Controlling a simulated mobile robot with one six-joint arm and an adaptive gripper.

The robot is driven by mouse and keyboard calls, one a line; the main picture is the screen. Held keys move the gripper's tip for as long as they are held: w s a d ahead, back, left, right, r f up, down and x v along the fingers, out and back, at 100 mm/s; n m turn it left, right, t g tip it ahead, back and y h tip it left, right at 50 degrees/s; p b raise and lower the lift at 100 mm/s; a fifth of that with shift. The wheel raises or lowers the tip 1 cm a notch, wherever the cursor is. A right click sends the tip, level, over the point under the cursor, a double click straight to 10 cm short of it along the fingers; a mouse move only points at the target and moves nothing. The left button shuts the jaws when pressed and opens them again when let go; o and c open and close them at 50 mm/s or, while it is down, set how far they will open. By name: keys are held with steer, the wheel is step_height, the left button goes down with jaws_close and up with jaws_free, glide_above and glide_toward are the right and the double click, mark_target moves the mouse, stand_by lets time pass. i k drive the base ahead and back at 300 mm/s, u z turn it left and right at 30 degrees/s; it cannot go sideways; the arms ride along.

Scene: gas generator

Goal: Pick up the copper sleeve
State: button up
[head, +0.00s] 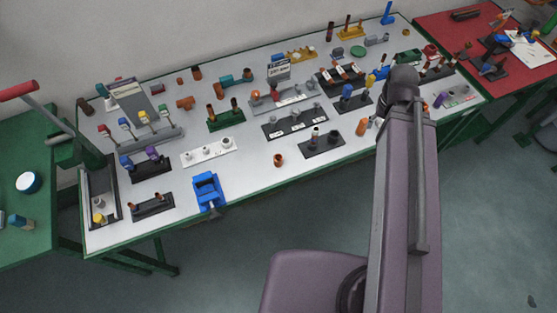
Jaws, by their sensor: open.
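A short copper-coloured ring-like piece (279,160) stands alone on the white table top (255,175), near its front edge. A taller copper-orange cylinder (361,127) stands farther right, close beside my arm. I cannot tell which of these is the copper sleeve; other copper-coloured pieces stand in holders farther back. My arm reaches up over the right part of the table and ends in a dark joint. My gripper cannot be made out; the arm's end hides that spot.
A blue vise (207,190) sits at the front edge, left of the ring-like piece. A black holder (321,145) stands to its right and a white holder (208,152) to its left. Several fittings crowd the back. A red table (460,30) adjoins at right, a green one (35,165) at left.

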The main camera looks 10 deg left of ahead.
mark_target(277, 158)
steer(key=z, duration=0.3)
steer(key=k, duration=1.7)
steer(key=u, duration=0.25)
steer(key=i, duration=1)
steer(key=u, duration=0.1)
